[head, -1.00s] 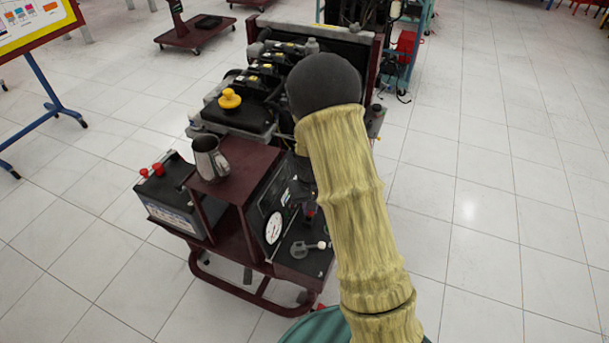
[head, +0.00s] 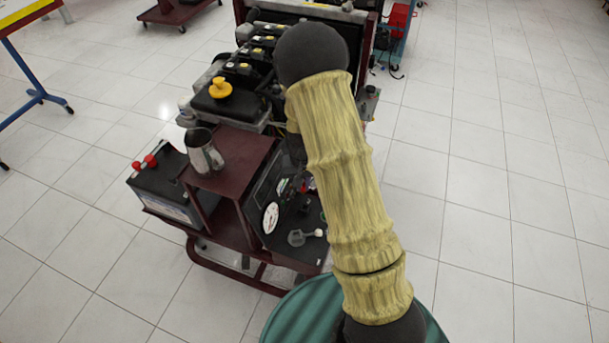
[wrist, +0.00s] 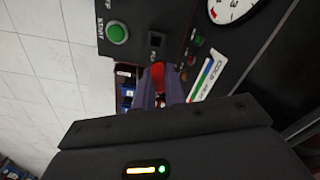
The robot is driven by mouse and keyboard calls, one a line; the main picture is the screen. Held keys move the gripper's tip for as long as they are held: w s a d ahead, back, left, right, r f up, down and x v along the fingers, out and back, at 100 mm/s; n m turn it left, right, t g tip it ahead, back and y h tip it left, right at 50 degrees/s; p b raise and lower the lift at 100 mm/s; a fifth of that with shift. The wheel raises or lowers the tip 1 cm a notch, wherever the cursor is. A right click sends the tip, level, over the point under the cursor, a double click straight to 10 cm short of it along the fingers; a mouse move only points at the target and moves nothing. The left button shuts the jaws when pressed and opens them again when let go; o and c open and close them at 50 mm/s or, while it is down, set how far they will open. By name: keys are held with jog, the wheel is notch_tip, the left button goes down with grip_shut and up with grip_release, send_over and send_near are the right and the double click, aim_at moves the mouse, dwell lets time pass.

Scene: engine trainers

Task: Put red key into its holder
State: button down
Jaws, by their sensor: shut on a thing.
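In the wrist view my gripper (wrist: 160,92) has its two purple fingers shut on the red key (wrist: 159,75). The key's red part shows between the fingertips, close in front of the dark control panel (wrist: 190,15). I cannot tell whether it touches the panel. The panel carries a green START button (wrist: 117,33), a black switch (wrist: 155,40) and small lights. I cannot make out the key's holder; the key and fingers may cover it. In the head view my arm hides the gripper and part of the panel.
The engine trainer's dark red frame (head: 240,140) carries a metal jug (head: 203,155) and a yellow-capped engine (head: 222,100). A battery (head: 165,195) with red terminals sits at its left. A round gauge shows on the panel (wrist: 232,8). Tiled floor is open on the right.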

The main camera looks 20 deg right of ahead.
aim_at(304, 188)
jog(key=r+m+p, duration=0.1)
jog(key=m+p, duration=0.1)
jog(key=s+r+m+p, duration=0.1)
jog(key=r+p, duration=0.1)
jog(key=p, duration=0.1)
jog(key=shift+m, duration=0.4)
jog(key=shift+s+r+m+p, duration=0.1)
jog(key=shift+s+m+p, duration=0.1)
jog(key=shift+m+p, duration=0.2)
jog(key=shift+m, duration=0.3)
jog(key=shift+f, duration=0.25)
jog(key=shift+f+b, duration=1.9)
jog(key=shift+f, duration=0.5)
jog(key=shift+s+f+b, duration=0.1)
jog(key=shift+f+b, duration=1.4)
jog(key=shift+f, duration=0.8)
